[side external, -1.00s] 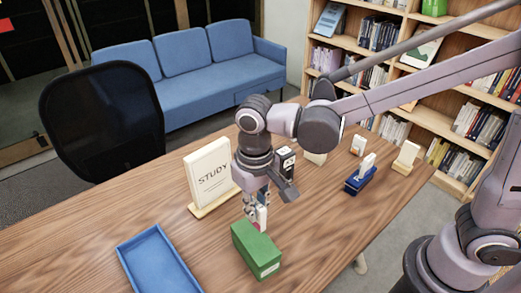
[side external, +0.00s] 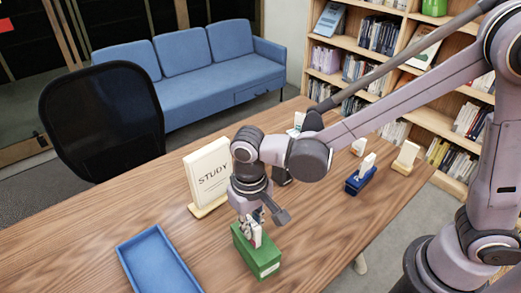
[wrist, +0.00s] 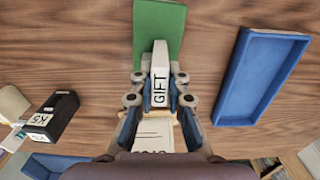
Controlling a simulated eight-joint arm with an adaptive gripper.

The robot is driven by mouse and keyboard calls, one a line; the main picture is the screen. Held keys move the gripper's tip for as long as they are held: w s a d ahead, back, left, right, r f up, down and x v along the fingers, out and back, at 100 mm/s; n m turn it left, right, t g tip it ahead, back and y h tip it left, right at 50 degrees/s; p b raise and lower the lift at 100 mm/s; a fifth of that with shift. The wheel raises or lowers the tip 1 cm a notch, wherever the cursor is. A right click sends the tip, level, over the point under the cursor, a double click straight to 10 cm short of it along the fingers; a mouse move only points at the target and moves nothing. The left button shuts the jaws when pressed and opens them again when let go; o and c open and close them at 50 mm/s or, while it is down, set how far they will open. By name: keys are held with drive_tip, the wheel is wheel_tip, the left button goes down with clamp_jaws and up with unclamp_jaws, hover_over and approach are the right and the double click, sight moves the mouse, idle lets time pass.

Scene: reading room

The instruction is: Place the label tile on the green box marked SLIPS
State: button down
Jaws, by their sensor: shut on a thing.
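The green box (side external: 251,257) stands on the table in front of my gripper's base. It has a small pale label on its end, too small to read. My gripper (side external: 252,231) is shut on a white tile and points down over the box's far part. The white tile (wrist: 160,72) reads GIFT in the wrist view, upright between the two fingers. In the wrist view the green box (wrist: 160,28) lies just beyond the tile's end. The tile's lower end is at or just above the box top; I cannot tell whether they touch.
A blue tray (side external: 127,263) lies left of the box. A cream STUDY sign (side external: 208,172) stands behind my gripper. A navy holder (side external: 358,184) with a white piece stands to the right. A black block (wrist: 62,112) shows in the wrist view. Wood around the box is clear.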

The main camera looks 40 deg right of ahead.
drive_tip(key=c, duration=1.3)
unclamp_jaws()
drive_tip(key=shift+c, duration=0.2)
wheel_tip(320, 180, up, 12)
drive_tip(key=s+d+t, duration=0.2)
drive_tip(key=d+t, duration=0.1)
drive_tip(key=d, duration=0.8)
drive_tip(key=s+d+f+t, duration=0.1)
drive_tip(key=d+t, duration=0.3)
drive_tip(key=d, duration=0.7)
drive_tip(key=shift+s+d, duration=0.35)
